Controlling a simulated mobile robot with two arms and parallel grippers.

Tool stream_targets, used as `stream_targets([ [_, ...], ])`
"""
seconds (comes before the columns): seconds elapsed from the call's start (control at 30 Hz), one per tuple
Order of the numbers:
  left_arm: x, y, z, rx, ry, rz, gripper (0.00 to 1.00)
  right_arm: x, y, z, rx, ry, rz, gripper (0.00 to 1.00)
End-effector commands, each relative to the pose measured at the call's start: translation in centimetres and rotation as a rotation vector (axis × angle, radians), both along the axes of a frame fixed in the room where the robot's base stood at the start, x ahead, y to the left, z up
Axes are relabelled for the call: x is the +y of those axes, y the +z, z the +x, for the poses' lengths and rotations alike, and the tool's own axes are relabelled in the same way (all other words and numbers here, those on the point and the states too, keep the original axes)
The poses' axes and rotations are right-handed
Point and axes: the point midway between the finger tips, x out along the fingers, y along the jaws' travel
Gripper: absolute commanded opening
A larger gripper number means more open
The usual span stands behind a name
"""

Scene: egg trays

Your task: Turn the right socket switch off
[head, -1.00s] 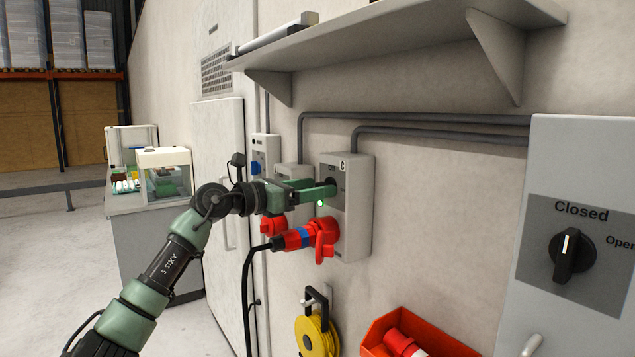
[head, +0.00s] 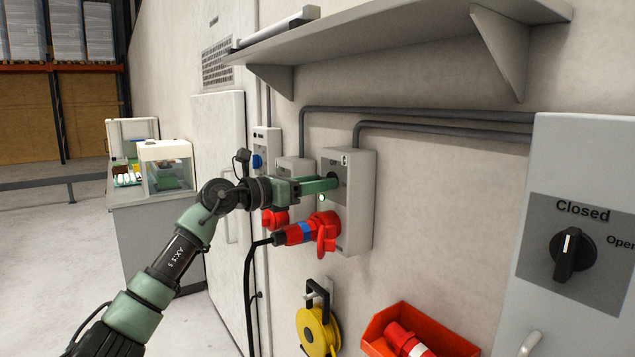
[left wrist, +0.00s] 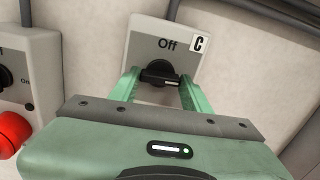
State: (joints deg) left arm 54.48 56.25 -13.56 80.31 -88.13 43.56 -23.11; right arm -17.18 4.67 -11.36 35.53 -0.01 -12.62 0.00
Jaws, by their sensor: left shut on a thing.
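The right socket box (head: 358,215), grey and marked C, is on the wall with a red plug (head: 304,231) in its lower part. My left gripper (head: 332,184) is at its black switch knob, which it mostly hides in the head view. In the left wrist view my left gripper (left wrist: 160,80) has one finger on each side of the knob (left wrist: 160,72) and is shut on it. The knob lies nearly level, its white mark toward the right finger. "Off" stands above it. A green light (head: 322,198) glows just below the fingers. My right gripper is out of view.
Two more socket boxes stand to the left, the nearer one (left wrist: 28,70) close beside my gripper. A shelf (head: 400,42) and conduits run above. A yellow cable reel (head: 318,332), a red bin (head: 375,340) and a grey cabinet (head: 565,150) are below and right.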

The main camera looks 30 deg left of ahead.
Motion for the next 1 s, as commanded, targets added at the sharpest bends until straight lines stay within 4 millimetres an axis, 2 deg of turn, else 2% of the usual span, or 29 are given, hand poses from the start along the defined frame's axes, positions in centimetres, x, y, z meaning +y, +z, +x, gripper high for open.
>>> stream_targets([
  [0.57,0.0,0.4,0.0,0.189,0.002,-0.451,0.07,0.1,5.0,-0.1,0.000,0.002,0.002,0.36],
  [1.0,0.1,0.6,0.0,0.350,0.002,-0.839,0.07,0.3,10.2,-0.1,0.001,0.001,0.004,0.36],
])
